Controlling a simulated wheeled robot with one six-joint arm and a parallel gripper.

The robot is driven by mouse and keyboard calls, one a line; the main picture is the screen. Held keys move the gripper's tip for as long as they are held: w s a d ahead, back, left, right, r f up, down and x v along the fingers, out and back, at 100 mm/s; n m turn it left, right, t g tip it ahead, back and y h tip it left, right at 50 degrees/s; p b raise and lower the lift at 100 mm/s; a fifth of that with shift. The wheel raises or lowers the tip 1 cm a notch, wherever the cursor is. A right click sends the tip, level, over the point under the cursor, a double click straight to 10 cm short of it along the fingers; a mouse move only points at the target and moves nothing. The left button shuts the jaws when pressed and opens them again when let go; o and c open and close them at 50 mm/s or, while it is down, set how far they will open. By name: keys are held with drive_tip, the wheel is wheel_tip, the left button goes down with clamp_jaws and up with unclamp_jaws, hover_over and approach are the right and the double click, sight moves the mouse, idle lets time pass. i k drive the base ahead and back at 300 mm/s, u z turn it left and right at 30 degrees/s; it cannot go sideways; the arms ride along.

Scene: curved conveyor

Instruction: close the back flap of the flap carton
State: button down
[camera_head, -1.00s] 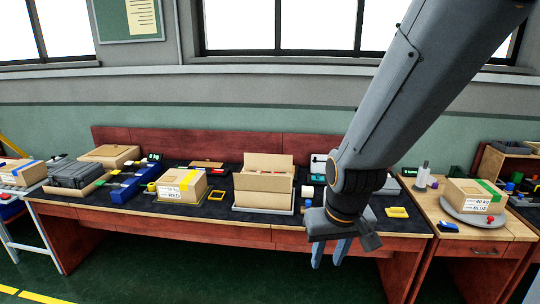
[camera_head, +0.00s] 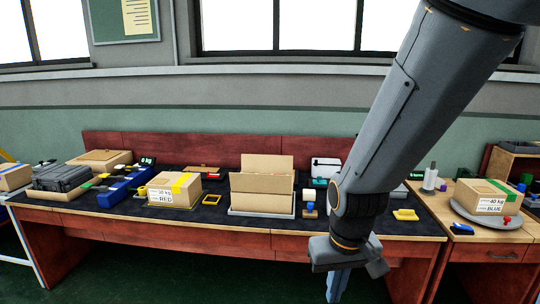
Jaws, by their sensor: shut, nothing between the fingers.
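The flap carton (camera_head: 262,201) is the open brown box on a grey tray at the middle of the table. Its back flap (camera_head: 267,163) stands up at the rear, and another panel (camera_head: 262,183) stands upright at the front. The inside is hidden from this view. My gripper (camera_head: 338,286) hangs in front of the table edge, to the right of the carton and below table height. Its fingers point down and are together and empty, apart from the carton.
A box with a yellow strip (camera_head: 174,190) stands left of the carton. A white device (camera_head: 325,168) and small coloured items stand to its right, partly behind my arm. A yellow piece (camera_head: 405,215) lies near the front edge. A box on a turntable (camera_head: 488,218) is far right.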

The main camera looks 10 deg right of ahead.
sight(251, 163)
drive_tip(key=z, duration=0.65)
drive_tip(key=i, duration=1.2)
drive_tip(key=u, duration=0.65)
drive_tip(key=i, duration=0.6)
drive_tip(key=u, duration=0.7)
drive_tip(key=i, duration=0.5)
drive_tip(key=z, duration=0.05)
